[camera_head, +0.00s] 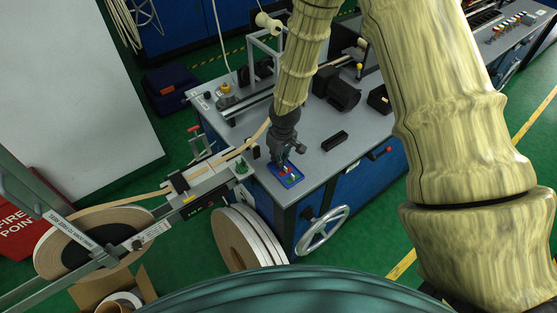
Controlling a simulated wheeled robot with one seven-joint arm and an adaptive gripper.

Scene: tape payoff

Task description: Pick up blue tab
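A small blue tray (292,185) lies at the front corner of the grey machine table, with small red and pale pieces in it. I cannot make out a separate blue tab; it may be hidden by the gripper or too small to tell from the blue tray. My gripper (284,166) points down just over the tray and covers part of its far side. The fingers are dark and small here, so I cannot tell whether they are open, shut or touching anything.
A black block (334,140) lies on the table right of my gripper, and a black motor (337,88) stands behind. A tape guide arm (200,192) with a tape reel (95,240) is at left. A handwheel (322,230) sits below the table edge.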

